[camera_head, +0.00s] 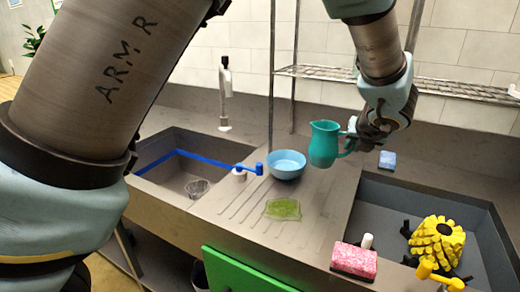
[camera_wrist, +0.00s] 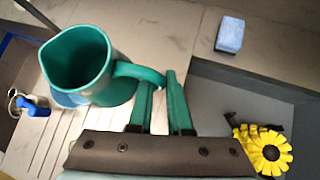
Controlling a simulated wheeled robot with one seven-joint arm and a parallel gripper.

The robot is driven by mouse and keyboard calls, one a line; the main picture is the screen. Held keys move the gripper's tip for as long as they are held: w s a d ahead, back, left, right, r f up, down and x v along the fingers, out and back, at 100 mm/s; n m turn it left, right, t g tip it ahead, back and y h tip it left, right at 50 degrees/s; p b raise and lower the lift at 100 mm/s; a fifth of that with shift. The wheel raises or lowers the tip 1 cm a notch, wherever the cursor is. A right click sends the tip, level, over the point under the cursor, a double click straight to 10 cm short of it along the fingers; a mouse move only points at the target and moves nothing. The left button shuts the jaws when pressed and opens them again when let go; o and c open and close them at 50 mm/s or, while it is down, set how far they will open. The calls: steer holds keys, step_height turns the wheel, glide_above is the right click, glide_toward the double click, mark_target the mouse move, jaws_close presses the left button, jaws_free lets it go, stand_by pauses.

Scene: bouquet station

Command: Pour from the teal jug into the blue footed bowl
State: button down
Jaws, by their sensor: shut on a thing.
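The teal jug (camera_head: 324,144) is upright and raised above the grooved drainboard, just right of the blue footed bowl. My gripper (camera_head: 362,135) is shut on the jug's handle, on its right side. In the wrist view the jug (camera_wrist: 75,62) is at the upper left with its mouth open towards the camera, and the gripper's teal fingers (camera_wrist: 163,108) meet the handle. No contents are visible inside. The blue footed bowl (camera_head: 287,164) stands on the counter at the back of the drainboard. In the wrist view only a blue edge of the bowl (camera_wrist: 68,100) shows behind the jug.
A green patterned item (camera_head: 283,209) lies on the drainboard. A pink sponge (camera_head: 354,261) is at the front right edge. The right basin holds a yellow flower-like object (camera_head: 437,240). A blue sponge (camera_head: 387,159) lies behind. A wire shelf (camera_head: 440,86) hangs above.

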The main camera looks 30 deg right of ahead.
mark_target(337, 133)
steer(key=shift+w+a, duration=0.1)
steer(key=shift+w+r, duration=0.1)
steer(key=shift+r, duration=0.05)
steer(key=shift+w+a+r+n+g+h+b, duration=0.2)
steer(key=shift+w+a+r+n+g+h, duration=0.2)
steer(key=shift+r, duration=0.2)
steer(key=shift+w+a+r+n+g+h+b, duration=0.2)
steer(key=shift+w+a+r+g+h, duration=0.15)
steer(key=shift+r+g+h, duration=0.2)
steer(key=shift+w+a+r+n+g+h, duration=0.55)
steer(key=shift+w+a+r+g, duration=0.1)
steer(key=shift+w+r+g, duration=0.15)
steer(key=shift+w+a+r+n+g+h+p, duration=0.2)
steer(key=shift+w+a+g+h+p, duration=0.1)
steer(key=shift+w, duration=0.15)
steer(key=shift+w+a+r+n+g+h+p, duration=0.2)
steer(key=shift+w+a+p, duration=0.1)
steer(key=shift+w, duration=0.1)
steer(key=shift+w+a+r+n+g+h, duration=0.1)
steer(key=shift+w+a+n+g+h, duration=0.15)
steer(key=shift+w+g+h, duration=0.1)
steer(key=shift+w+a+r+n+g+h+p, duration=0.3)
steer(key=shift+r+g+h+p, duration=0.15)
steer(key=shift+h, duration=0.1)
steer(key=shift+w, duration=0.1)
